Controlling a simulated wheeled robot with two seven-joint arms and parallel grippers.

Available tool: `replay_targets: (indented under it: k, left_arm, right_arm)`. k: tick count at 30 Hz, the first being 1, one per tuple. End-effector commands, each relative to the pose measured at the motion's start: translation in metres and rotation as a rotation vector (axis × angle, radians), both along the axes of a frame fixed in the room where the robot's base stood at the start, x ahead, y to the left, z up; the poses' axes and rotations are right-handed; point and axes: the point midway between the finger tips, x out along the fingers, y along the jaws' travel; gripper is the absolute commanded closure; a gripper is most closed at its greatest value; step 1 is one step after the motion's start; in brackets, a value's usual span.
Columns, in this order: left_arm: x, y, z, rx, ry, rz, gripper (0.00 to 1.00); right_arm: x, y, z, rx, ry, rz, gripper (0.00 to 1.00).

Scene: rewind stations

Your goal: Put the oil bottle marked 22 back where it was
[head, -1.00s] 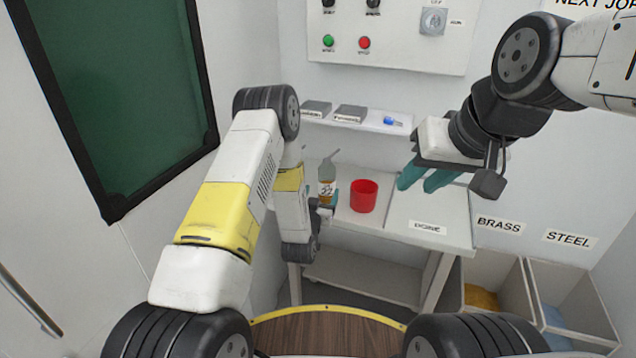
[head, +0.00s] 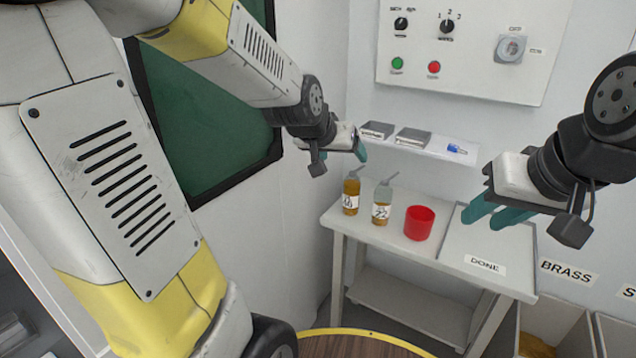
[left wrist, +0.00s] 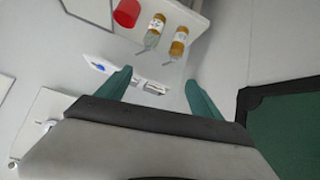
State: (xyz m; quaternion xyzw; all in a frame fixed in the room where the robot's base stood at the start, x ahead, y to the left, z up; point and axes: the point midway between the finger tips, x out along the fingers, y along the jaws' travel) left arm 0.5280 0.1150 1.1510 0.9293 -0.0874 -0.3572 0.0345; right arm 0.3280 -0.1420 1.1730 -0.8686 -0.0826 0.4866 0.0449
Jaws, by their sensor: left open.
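The oil bottle marked 22 (head: 382,203) stands upright on the white table (head: 395,238), between another oil bottle (head: 351,193) on its left and a red cup (head: 419,223) on its right. In the left wrist view, bottle 22 (left wrist: 154,31) shows beside the other bottle (left wrist: 178,43). The other bottle's number is too small to read surely. My left gripper (head: 362,150) is open and empty, above and behind the bottles near the wall shelf, touching neither. My right gripper (head: 484,215) hangs over the DONE area with its teal fingers apart and nothing between them.
A wall shelf (head: 420,147) holds two grey boxes and a small blue item (head: 457,149). A tray labelled DONE (head: 485,265) lies at the table's right. Bins marked BRASS and STEEL stand further right. A control panel (head: 462,50) is on the wall above.

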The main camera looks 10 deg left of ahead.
Motion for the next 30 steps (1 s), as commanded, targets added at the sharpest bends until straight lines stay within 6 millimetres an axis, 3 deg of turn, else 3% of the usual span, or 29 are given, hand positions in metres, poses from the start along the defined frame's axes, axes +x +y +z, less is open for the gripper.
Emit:
replay_targets:
  k: [1,6,9,12,17,30]
  left_arm:
    - [-0.026,0.006,0.013,-0.003,0.024,0.002,0.24]
    - [-0.114,0.018,0.025,-0.001,0.156,0.0,0.24]
    - [-0.155,0.023,0.025,0.0,0.216,-0.002,0.24]
    - [-0.183,0.026,0.024,0.001,0.257,-0.002,0.24]
    - [-0.2,0.027,0.022,0.003,0.287,-0.003,0.24]
    - [-0.2,0.027,0.022,0.003,0.287,-0.003,0.24]
  right_arm:
    - [0.0,0.0,0.0,0.0,0.0,0.0,0.67]
    - [0.0,0.0,0.0,0.0,0.0,0.0,0.67]
    - [0.0,0.0,0.0,0.0,0.0,0.0,0.67]
    - [0.0,0.0,0.0,0.0,0.0,0.0,0.67]
    - [0.0,0.0,0.0,0.0,0.0,0.0,0.67]
    - [0.0,0.0,0.0,0.0,0.0,0.0,0.67]
